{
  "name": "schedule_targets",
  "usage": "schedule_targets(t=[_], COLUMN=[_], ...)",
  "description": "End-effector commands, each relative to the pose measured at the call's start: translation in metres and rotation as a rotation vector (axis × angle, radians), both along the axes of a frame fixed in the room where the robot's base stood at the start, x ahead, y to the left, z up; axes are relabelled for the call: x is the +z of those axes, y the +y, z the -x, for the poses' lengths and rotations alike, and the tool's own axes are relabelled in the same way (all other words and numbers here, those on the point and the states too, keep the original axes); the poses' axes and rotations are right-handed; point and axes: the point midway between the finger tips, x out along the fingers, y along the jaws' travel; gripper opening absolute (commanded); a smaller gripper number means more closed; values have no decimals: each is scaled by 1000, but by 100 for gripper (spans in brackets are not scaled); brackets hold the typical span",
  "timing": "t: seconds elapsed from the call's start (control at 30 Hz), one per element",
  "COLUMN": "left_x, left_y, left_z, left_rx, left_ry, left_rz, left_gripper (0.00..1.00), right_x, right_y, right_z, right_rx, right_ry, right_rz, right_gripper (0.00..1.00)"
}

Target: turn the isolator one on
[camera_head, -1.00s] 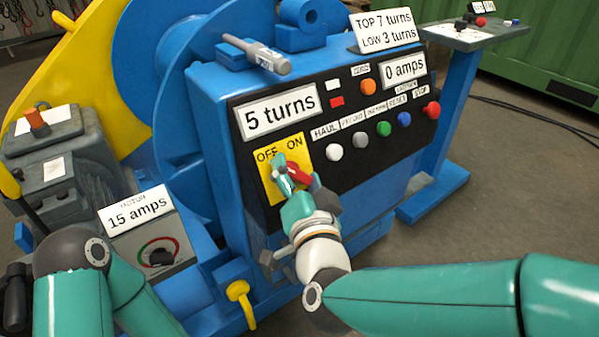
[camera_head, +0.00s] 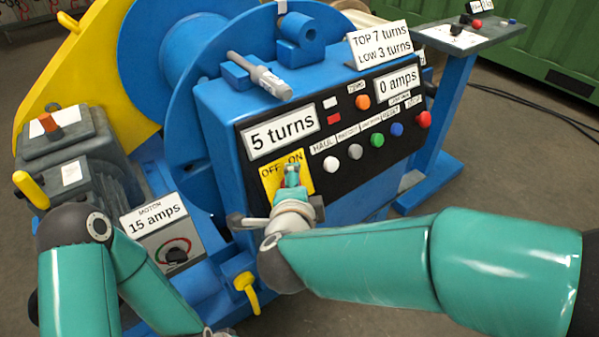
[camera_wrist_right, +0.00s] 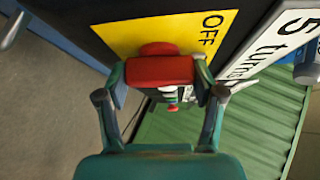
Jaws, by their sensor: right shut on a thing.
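The isolator is a yellow plate (camera_head: 268,185) marked OFF and ON, low on the left of the black panel. In the right wrist view, its red handle (camera_wrist_right: 160,70) lies between the two fingers of my right gripper (camera_wrist_right: 158,84), in front of the yellow plate (camera_wrist_right: 125,35). My right gripper (camera_head: 292,178) is shut on this handle. In the head view the gripper covers the handle and its exact angle cannot be told.
Coloured buttons, including a red one (camera_head: 423,119), line the panel right of the isolator. A "5 turns" display (camera_head: 280,133) is above it. The motor box (camera_head: 175,245) reads 15 amps.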

Motion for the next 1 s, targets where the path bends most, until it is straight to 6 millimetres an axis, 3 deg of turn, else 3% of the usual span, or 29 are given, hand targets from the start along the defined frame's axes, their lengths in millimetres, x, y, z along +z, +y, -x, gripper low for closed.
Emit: schedule_targets(t=[0.03, 0.5, 0.7, 1.0], left_x=[15, 83, 101, 113], left_y=[0, 0, 0, 0], left_z=[0, 0, 0, 0], left_rx=[0, 0, 0, 0], left_ry=[0, 0, 0, 0], left_rz=[0, 0, 0, 0], left_gripper=[54, 54, 54, 54], right_x=[6, 6, 4, 1], right_y=[0, -1, -1, -2], right_z=[0, 0, -1, -1], right_rx=[-21, -214, -271, -311], right_ry=[30, 253, 319, 366], right_rz=[-30, -339, -431, -497], right_gripper=[33, 33, 33, 33])
